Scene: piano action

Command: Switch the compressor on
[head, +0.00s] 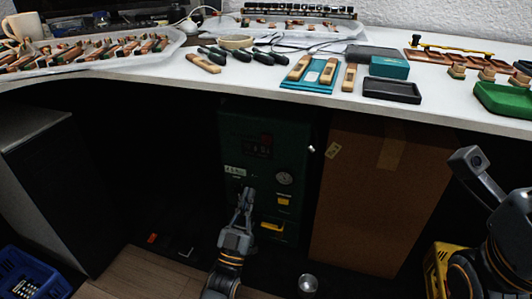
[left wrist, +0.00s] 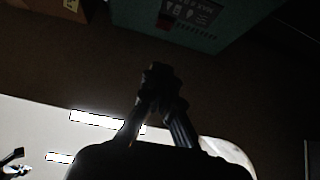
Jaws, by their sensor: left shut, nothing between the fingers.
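The compressor (head: 262,165) is a dark green box in the shade under the worktop. Its front has a dark panel with red marks near the top, a pale label, a round gauge and yellow parts lower down. My left gripper (head: 248,192) is shut and empty in front of the compressor's lower front, left of the gauge.
A tall brown cardboard box (head: 365,200) stands right of the compressor. A dark cabinet (head: 45,180) and a blue crate (head: 30,277) are at the left. The white worktop (head: 220,90) above is crowded with tools and trays. A yellow crate (head: 436,268) is at lower right.

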